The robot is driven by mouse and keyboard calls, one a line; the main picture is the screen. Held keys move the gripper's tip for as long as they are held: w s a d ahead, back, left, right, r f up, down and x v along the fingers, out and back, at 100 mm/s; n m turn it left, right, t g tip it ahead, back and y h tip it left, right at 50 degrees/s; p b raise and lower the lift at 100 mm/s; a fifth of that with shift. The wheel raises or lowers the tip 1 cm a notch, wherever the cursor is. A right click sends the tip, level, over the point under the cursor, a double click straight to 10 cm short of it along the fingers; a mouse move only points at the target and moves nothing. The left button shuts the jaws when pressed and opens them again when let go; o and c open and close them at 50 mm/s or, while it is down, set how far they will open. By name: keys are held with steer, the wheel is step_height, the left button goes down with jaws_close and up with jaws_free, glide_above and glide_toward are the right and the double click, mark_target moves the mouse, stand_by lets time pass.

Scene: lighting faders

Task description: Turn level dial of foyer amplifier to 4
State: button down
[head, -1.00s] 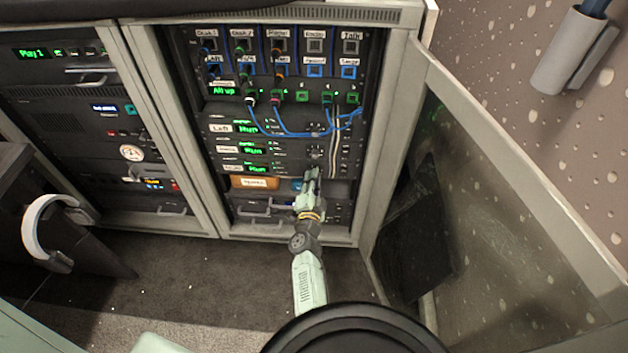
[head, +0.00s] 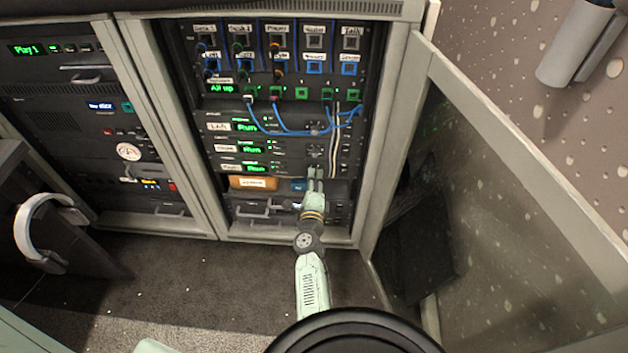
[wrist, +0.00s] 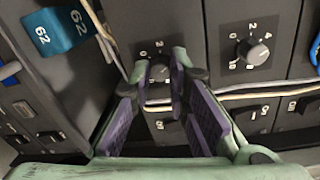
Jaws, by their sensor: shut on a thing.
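Three stacked amplifiers with green "Run" displays stand in the open rack in the head view. The lowest amplifier (head: 258,168) has a handwritten label too blurred to read surely. My gripper (head: 315,171) is at the dial on its right side. In the wrist view my gripper (wrist: 160,75) has its two fingers closed on the sides of a small dark round dial (wrist: 160,71). The numerals 0 and 2 show above this dial; the fingers hide other marks, and its pointer is unclear. A similar free dial (wrist: 257,53), marked 0, 2 and 4, sits to the right.
Pale and yellow cables (wrist: 232,95) run close by the held dial. A blue block marked 62 (wrist: 62,30) is at upper left. Blue cables (head: 290,133) hang above the amplifiers. The open glass door (head: 500,215) stands right of my arm.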

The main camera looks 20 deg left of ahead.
steer(key=shift+w+r+m, duration=0.1)
steer(key=shift+r+m, duration=0.1)
steer(key=shift+m, duration=0.2)
steer(key=c, duration=1.5)
jaws_free()
steer(key=shift+f, duration=0.15)
